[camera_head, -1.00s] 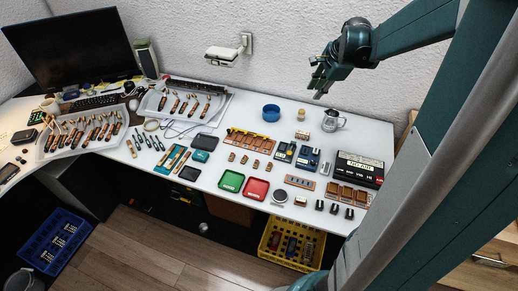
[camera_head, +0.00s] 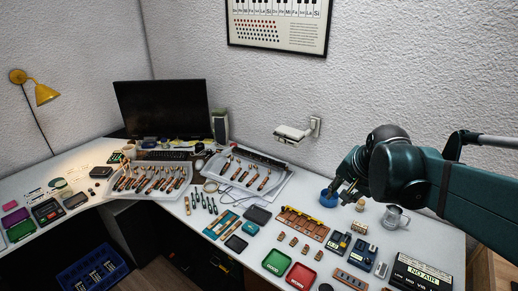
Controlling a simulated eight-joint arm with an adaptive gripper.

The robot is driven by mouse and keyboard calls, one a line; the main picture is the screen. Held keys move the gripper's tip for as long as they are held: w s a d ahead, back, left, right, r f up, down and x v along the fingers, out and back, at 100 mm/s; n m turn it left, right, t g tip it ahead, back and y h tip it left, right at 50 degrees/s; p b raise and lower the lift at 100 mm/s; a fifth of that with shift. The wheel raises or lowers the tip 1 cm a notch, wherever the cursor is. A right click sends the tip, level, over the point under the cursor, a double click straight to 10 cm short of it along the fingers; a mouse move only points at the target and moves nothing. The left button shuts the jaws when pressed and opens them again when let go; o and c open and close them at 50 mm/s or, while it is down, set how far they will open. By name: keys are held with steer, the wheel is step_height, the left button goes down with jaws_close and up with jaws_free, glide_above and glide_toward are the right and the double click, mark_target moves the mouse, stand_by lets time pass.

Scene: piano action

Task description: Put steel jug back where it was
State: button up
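The steel jug (camera_head: 395,218) stands upright on the white table, at the right in the head view, with its handle on the right. My gripper (camera_head: 341,189) hangs down to the left of the jug, apart from it, in front of or above the blue round bowl (camera_head: 328,198). No object shows in its fingers. The fingers are small and dark here, so I cannot tell how far apart they are.
A small wooden piece (camera_head: 360,205) and a wooden block (camera_head: 359,228) stand between the bowl and the jug. Blue devices (camera_head: 361,250) and a black NO AIR box (camera_head: 420,274) lie nearer. Green (camera_head: 277,262) and red trays (camera_head: 300,275) sit at the front.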

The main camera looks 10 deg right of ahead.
steer(key=s+a+f+n+t, duration=0.1)
steer(key=s+a+n, duration=0.9)
steer(key=s+a, duration=0.3)
steer(key=shift+f+t, duration=0.3)
steer(key=shift+f, duration=0.1)
